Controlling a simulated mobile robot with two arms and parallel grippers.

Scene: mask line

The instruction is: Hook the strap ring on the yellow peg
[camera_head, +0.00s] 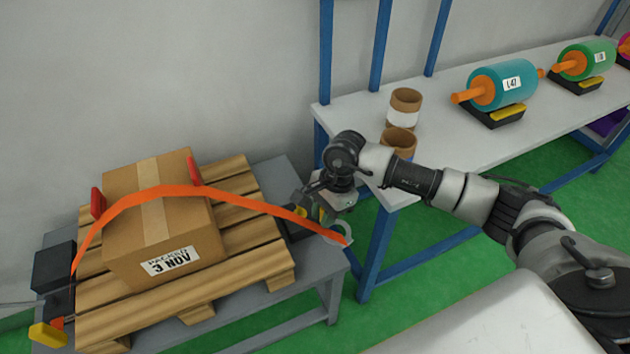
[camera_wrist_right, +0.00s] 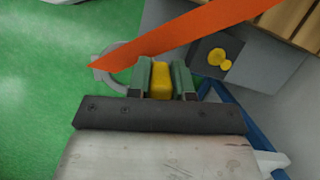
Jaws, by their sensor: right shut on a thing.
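The orange strap (camera_head: 160,192) arches over the cardboard box (camera_head: 135,225). Its right end carries a grey ring (camera_head: 338,231), which shows partly in the right wrist view (camera_wrist_right: 105,80) behind the strap end and my fingers. My right gripper (camera_head: 324,212) is shut on a yellow tab (camera_wrist_right: 161,80) beside the ring. The yellow peg (camera_wrist_right: 220,58) stands on a dark block (camera_wrist_right: 207,68) to the upper right of my fingers in the wrist view. In the head view the peg (camera_head: 301,212) is just left of my gripper. The ring looks apart from the peg. My left gripper is out of view.
The box sits on a wooden pallet (camera_head: 215,280) on a grey table (camera_head: 310,270). At the left is another dark fixture (camera_head: 54,268) with a yellow piece (camera_head: 48,335). A white workbench (camera_head: 450,130) with rollers and cardboard tubes (camera_head: 398,140) stands behind my right arm.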

